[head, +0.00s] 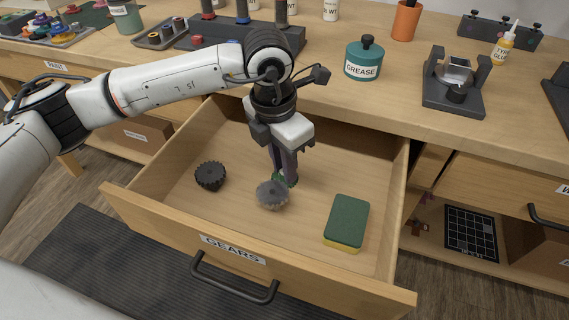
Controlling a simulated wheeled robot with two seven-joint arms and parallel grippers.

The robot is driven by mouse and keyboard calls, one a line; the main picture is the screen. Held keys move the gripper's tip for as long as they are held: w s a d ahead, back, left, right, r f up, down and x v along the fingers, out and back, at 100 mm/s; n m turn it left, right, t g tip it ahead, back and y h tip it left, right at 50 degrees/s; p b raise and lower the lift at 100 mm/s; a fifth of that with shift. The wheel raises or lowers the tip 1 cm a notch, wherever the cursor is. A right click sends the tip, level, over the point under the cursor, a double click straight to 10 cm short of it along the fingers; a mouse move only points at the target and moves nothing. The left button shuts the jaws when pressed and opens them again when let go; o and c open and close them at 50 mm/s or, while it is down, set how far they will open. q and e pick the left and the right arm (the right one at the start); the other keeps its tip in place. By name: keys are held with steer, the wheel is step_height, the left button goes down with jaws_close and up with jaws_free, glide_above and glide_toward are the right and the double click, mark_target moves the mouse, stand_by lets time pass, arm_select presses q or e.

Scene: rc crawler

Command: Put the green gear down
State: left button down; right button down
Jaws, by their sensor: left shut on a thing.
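My left gripper (284,178) reaches down into the open drawer (150,205) labelled GEARS. It is shut on a small green gear (279,178), which is mostly hidden by the fingers and by a grey gear in front of it. The grey gear (271,196) is just below and in front of the fingertips. I cannot tell whether the green gear touches the drawer floor or the grey gear. A dark gear (210,176) lies on the drawer floor to the left. My right gripper is not in view.
A green and yellow sponge (347,222) lies in the right part of the drawer. The drawer floor between sponge and gears is bare. On the bench behind stand a teal GREASE pot (363,60), a dark fixture (454,85) and an orange cup (406,20).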

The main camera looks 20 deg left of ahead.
arm_select(q)
steer(key=c, duration=2)
jaws_free()
steer(key=shift+f, duration=0.15)
steer(key=shift+c, duration=0.2)
steer(key=o, duration=0.4)
steer(key=r, duration=0.8)
steer(key=s+r, duration=0.1)
steer(key=r, duration=0.3)
steer(key=shift+s+a+r+p, duration=0.1)
steer(key=shift+a+r+p, duration=0.1)
steer(key=shift+a+p, duration=0.2)
